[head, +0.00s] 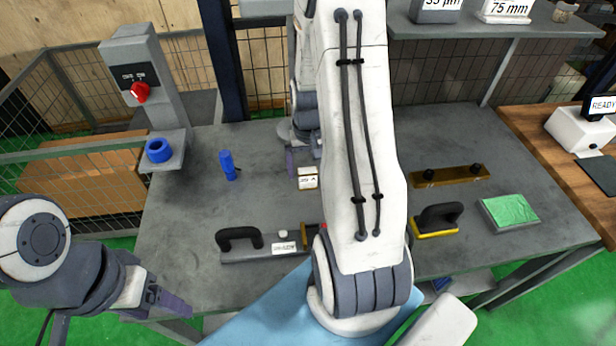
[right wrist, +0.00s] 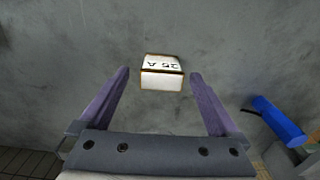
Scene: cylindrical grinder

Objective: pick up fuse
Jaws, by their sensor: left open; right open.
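The height of the fingers above the bench is hard to tell. In the head view my right arm hides much of this gripper. My left gripper (head: 170,300) is open and empty off the bench's front left corner.
A blue cylinder (head: 228,165) stands left of the fuse. Black-handled tools (head: 240,243) and (head: 437,218), a brass bar (head: 448,176) and a green-topped block (head: 509,211) are on the bench (head: 190,225). A switch post (head: 140,85) stands at the left. The left bench area has free room.

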